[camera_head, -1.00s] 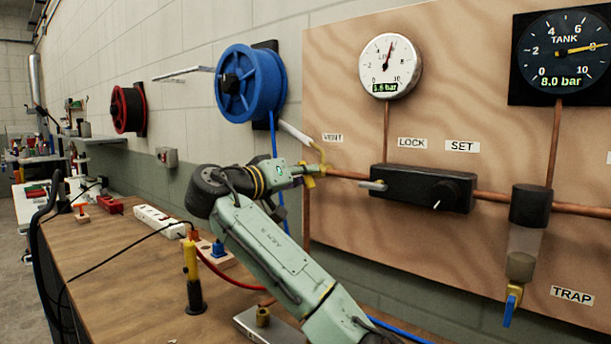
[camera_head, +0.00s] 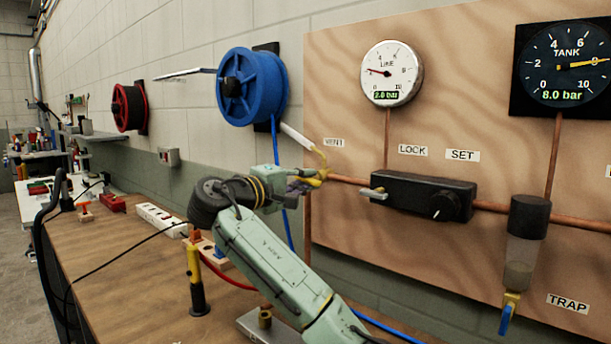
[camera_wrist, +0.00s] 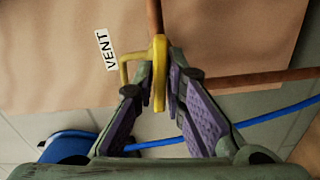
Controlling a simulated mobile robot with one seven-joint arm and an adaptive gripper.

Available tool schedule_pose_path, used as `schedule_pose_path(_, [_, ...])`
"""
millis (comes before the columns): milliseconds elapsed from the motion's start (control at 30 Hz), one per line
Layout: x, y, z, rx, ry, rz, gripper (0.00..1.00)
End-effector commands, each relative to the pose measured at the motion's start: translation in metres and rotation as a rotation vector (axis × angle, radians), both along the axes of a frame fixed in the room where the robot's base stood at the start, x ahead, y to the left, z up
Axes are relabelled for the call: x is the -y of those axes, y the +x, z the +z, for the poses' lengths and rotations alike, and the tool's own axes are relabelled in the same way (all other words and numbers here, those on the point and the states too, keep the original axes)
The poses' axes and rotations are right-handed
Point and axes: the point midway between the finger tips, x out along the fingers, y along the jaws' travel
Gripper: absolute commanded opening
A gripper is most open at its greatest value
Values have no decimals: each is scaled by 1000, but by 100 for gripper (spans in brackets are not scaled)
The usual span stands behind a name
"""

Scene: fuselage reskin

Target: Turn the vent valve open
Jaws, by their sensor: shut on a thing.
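The yellow vent valve handle (camera_wrist: 160,72) sits between the two purple-padded fingers of my gripper (camera_wrist: 163,98) in the wrist view. My gripper is shut on it. In the head view my gripper (camera_head: 306,184) is at the left end of the copper pipe, below the VENT label (camera_head: 334,142). The fingers hide part of the valve there. The LINE gauge (camera_head: 391,73) reads 2.0 bar. The TANK gauge (camera_head: 566,63) reads 8.0 bar.
Right of the valve, the black regulator (camera_head: 423,196) has LOCK and SET labels. The trap (camera_head: 524,240) has a blue-handled lever (camera_head: 505,318). A blue hose reel (camera_head: 251,86) hangs left. A yellow-and-black tool (camera_head: 195,275) stands on the bench (camera_head: 110,255).

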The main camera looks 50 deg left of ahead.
Motion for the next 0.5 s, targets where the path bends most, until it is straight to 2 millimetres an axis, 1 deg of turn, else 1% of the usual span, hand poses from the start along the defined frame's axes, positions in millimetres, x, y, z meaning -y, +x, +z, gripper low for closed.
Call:
schedule_pose_path(200, [0, 0, 0, 12, -98, 1, 0])
schedule_pose_path(500, [-1, 0, -1, 19, -148, 2, 0])
